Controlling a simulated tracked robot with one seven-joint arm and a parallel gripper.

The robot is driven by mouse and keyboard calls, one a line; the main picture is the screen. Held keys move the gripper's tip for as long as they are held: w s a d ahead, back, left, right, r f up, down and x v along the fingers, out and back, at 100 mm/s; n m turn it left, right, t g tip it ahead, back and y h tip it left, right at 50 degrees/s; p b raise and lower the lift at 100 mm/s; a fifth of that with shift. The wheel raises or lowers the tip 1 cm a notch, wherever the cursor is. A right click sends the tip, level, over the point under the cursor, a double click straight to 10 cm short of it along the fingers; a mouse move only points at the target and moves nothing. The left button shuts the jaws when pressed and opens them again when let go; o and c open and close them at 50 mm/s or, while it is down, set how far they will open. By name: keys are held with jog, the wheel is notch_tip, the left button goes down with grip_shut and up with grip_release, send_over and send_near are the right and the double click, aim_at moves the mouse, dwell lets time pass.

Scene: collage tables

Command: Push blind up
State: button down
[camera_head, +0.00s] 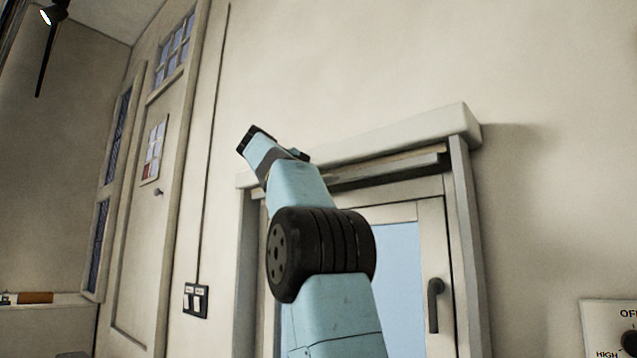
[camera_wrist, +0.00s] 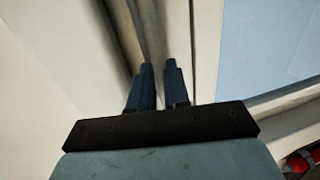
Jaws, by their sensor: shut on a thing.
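The blind (camera_head: 392,168) is a narrow, dark-edged band across the top of the window, close under the pale lintel. Below it the glass is uncovered. My arm rises in front of the window's left half and hides the left part of the blind. The exact contact at the fingertips is hard to make out.
The lintel (camera_head: 400,137) juts out just above the blind. The window frame (camera_head: 465,240) and a dark handle (camera_head: 434,305) stand to the right. A door (camera_head: 145,215) and a light switch (camera_head: 196,300) are at left. A red object (camera_wrist: 300,162) shows at the wrist view's lower right.

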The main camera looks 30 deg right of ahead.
jog(key=shift+s+d+r, duration=0.1)
jog(key=shift+d, duration=0.15)
jog(key=c, duration=1.6)
grip_release()
jog(key=shift+o, duration=1.3)
jog(key=shift+w, duration=0.35)
jog(key=shift+d, duration=0.1)
jog(key=v, duration=1.3)
jog(key=shift+s+a, duration=0.2)
jog(key=shift+a, duration=0.2)
